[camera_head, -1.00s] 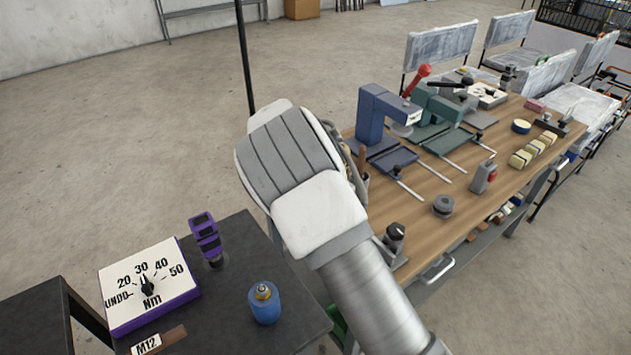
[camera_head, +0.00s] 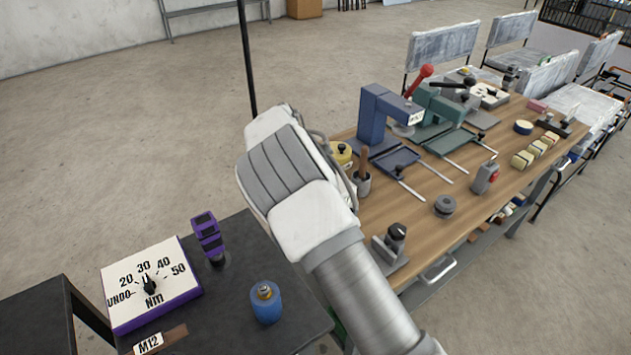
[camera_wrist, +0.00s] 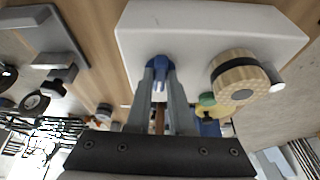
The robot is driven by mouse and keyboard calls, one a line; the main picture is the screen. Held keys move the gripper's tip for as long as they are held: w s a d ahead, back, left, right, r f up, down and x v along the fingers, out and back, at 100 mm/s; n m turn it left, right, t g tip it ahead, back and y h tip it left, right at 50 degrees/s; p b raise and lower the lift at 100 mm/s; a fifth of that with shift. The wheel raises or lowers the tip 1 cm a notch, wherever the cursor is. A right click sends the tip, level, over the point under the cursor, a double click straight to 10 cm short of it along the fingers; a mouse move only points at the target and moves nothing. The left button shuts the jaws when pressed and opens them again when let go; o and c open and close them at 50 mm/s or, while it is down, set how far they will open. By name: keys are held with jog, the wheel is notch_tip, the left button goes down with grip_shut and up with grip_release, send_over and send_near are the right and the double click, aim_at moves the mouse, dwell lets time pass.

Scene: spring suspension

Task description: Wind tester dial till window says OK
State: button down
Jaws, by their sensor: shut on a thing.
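In the wrist view a pale white box (camera_wrist: 205,22) spans the upper middle. A blue knob (camera_wrist: 158,63) sits on its near face, and my gripper (camera_wrist: 160,75) is shut on it. A round, pale ribbed wheel with a dark band (camera_wrist: 238,80) sits to the right of the knob, apart from the fingers. No readable window or OK sign shows. In the head view my pale arm covers the place where the gripper works, so knob and box are hidden there.
A white-topped box with an Nm scale and pointer (camera_head: 150,282), a purple-and-black tool (camera_head: 208,238) and a blue canister (camera_head: 266,303) stand on the dark table. The wooden bench (camera_head: 420,220) holds blue and green presses, a cup with a wooden handle (camera_head: 362,182) and small parts.

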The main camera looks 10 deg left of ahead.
jog(key=c, duration=0.8)
grip_release()
jog(key=v, duration=1.7)
jog(key=shift+s+r+p, duration=0.15)
jog(key=shift+s+p, duration=0.05)
jog(key=shift+p, duration=0.15)
jog(key=shift+a, duration=0.15)
